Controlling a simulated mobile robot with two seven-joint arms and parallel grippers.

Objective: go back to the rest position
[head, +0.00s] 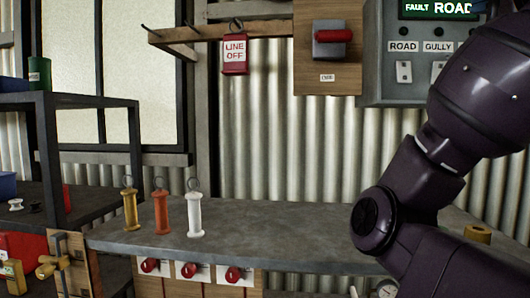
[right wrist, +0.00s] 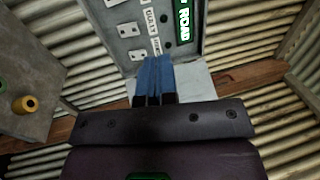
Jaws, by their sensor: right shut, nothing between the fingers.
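My right arm rises across the right side of the head view, in front of part of the bench and the grey panel box. My right gripper (right wrist: 153,65) shows in the right wrist view. Its blue fingers are shut together with nothing between them, pointing toward the panel box (right wrist: 128,42). I cannot tell whether the fingertips touch the box. My left gripper is in neither view.
The grey bench (head: 290,225) bears brass (head: 130,211), orange (head: 162,214) and white (head: 194,215) ringed pieces and a yellow roll (head: 477,234). A red LINE OFF tag (head: 235,55) hangs above, left of a red-handled switch (head: 331,38). The bench middle is clear.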

